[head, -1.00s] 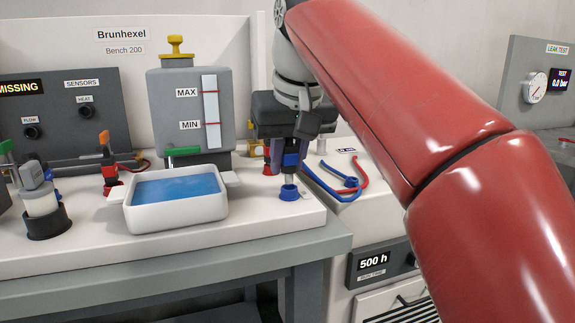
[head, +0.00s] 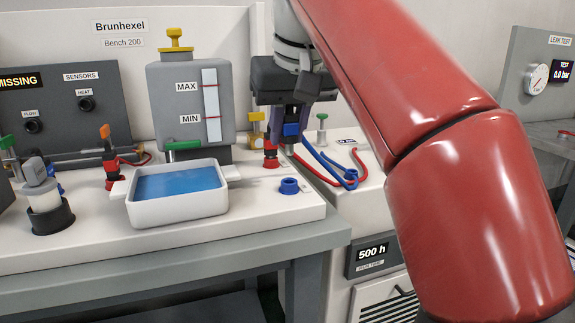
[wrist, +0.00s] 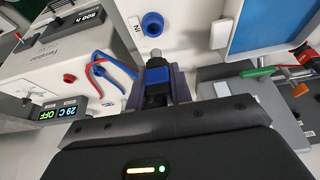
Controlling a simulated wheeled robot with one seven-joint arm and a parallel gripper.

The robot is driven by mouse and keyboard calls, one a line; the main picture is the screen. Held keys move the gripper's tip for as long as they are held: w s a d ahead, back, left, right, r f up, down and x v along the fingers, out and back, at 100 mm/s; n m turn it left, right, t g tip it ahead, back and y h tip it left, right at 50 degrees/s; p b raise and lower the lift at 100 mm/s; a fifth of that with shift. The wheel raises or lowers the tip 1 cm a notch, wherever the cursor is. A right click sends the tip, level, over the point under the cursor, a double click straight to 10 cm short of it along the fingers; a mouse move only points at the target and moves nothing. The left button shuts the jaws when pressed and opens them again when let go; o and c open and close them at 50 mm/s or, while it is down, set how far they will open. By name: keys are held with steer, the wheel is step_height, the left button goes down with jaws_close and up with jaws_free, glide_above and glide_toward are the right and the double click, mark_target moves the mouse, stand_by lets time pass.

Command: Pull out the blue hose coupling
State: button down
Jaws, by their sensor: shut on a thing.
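The blue hose coupling (head: 291,130) is held in my gripper (head: 290,133), above and apart from the blue socket (head: 289,187) on the white bench top. In the wrist view the coupling (wrist: 157,73) sits between the purple fingers of my gripper (wrist: 157,85), its metal tip bare and pointing toward the blue socket (wrist: 152,24). A blue hose (head: 325,162) runs from the coupling's area to the right.
A white tray of blue liquid (head: 140,217) stands left of the socket. A red coupling (head: 271,157) stands behind it. A grey tank (head: 160,110) is at the back. A red hose (head: 360,165) lies on the machine to the right.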

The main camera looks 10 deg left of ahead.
steer(key=shift+r, duration=0.15)
steer(key=shift+w+a+r, duration=0.1)
steer(key=shift+w+r, duration=0.05)
steer(key=shift+r, duration=1.05)
